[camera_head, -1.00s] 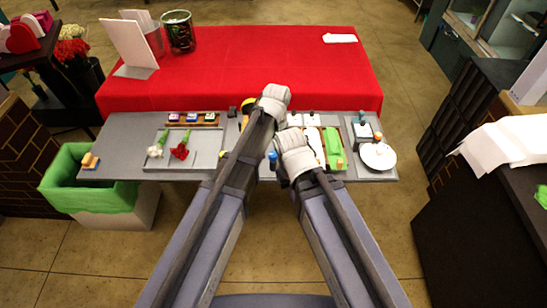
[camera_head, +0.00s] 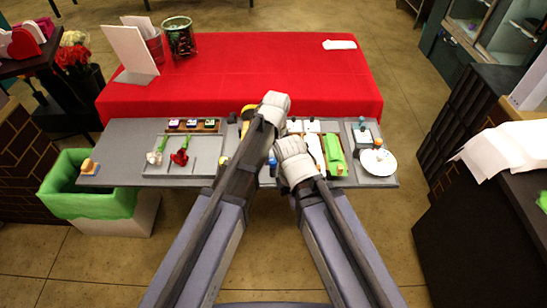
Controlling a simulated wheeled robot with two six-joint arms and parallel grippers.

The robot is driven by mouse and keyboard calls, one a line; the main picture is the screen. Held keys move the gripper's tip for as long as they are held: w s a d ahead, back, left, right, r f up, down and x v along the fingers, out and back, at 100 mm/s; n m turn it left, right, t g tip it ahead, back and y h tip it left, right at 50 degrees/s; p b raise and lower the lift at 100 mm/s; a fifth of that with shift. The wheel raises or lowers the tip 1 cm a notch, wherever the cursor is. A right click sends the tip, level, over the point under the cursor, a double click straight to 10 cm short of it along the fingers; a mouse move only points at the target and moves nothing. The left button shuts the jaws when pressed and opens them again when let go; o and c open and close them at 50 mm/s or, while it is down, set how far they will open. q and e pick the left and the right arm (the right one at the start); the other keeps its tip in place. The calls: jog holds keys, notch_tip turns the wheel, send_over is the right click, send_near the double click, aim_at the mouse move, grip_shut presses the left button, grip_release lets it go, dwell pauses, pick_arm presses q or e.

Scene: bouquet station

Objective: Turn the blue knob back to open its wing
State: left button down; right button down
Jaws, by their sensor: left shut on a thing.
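A small blue piece (camera_head: 272,157), which looks like the blue knob, shows in the narrow gap between my two forearms. Its base and the wing are mostly hidden by my arms. My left gripper (camera_head: 273,108) is over the middle of the grey bench, at its back edge. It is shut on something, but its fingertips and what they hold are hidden. My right gripper (camera_head: 294,163) is lower and nearer, just right of the blue piece. Its fingers are hidden, and I cannot tell whether it touches anything.
The grey bench (camera_head: 112,148) holds a tray with a red flower (camera_head: 181,157) on the left. A green block (camera_head: 334,152) and a white plate (camera_head: 379,162) are on the right. A yellow piece (camera_head: 246,127) shows beside my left forearm. A red-covered table (camera_head: 250,65) stands behind.

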pick_arm(q)
jog(key=shift+m, duration=0.3)
jog(key=m, duration=0.8)
jog(key=shift+m, duration=0.3)
jog(key=m, duration=0.4)
jog(key=shift+a+m, duration=0.1)
jog(key=shift+m, duration=2.4)
jog(key=c, duration=0.5)
grip_release()
